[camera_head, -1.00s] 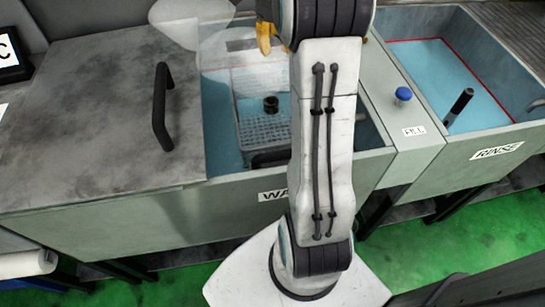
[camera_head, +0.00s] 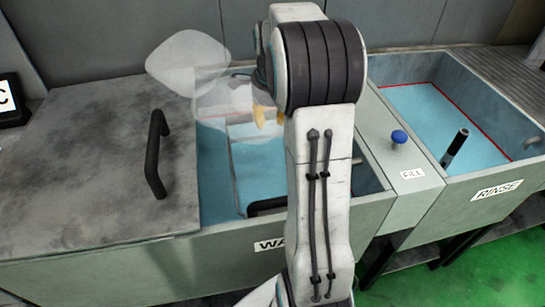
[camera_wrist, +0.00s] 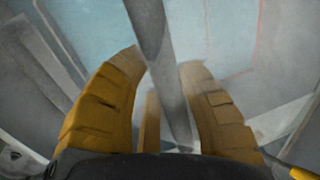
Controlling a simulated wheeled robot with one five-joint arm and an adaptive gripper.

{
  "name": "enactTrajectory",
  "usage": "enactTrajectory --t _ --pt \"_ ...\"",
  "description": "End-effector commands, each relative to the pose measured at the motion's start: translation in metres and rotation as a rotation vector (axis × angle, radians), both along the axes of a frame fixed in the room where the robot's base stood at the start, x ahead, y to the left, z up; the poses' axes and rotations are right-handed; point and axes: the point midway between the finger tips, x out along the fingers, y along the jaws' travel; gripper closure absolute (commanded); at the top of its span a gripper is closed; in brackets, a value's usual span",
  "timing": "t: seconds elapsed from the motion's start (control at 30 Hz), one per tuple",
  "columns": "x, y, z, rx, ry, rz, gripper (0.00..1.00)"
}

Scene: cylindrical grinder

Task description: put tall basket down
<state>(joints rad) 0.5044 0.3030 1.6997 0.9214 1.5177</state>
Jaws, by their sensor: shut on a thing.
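My gripper (camera_head: 271,117) hangs over the wash tank in the head view, partly behind my arm. In the wrist view my gripper (camera_wrist: 168,80) has its yellow fingers shut around a grey bar (camera_wrist: 150,25), which looks like the handle of the tall basket. The bar slants down between the fingers. In the head view, pale straight edges below the fingers may be the tall basket, but my arm hides much of this area. I cannot tell whether the basket touches the tank floor.
The wash tank (camera_head: 212,190) holds blue liquid or has a blue floor. A grey lid with a black handle (camera_head: 154,155) lies at left. A panel with a blue knob (camera_head: 399,136) separates it from the rinse tank (camera_head: 505,190). A black post (camera_head: 455,148) stands there.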

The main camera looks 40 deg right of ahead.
Motion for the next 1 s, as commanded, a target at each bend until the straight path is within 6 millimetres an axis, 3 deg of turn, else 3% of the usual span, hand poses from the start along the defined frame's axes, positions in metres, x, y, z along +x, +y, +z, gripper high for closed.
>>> enactTrajectory --t 0.2,0.5,0.83,1.0 --pt "0.001 -0.001 -0.042 -0.001 -0.003 0.000 1.00" --pt "0.001 -0.001 -0.078 -0.002 -0.004 0.000 1.00" --pt "-0.008 0.004 -0.075 -0.004 -0.007 0.000 1.00" --pt "-0.021 0.010 -0.074 -0.004 -0.006 0.000 1.00"
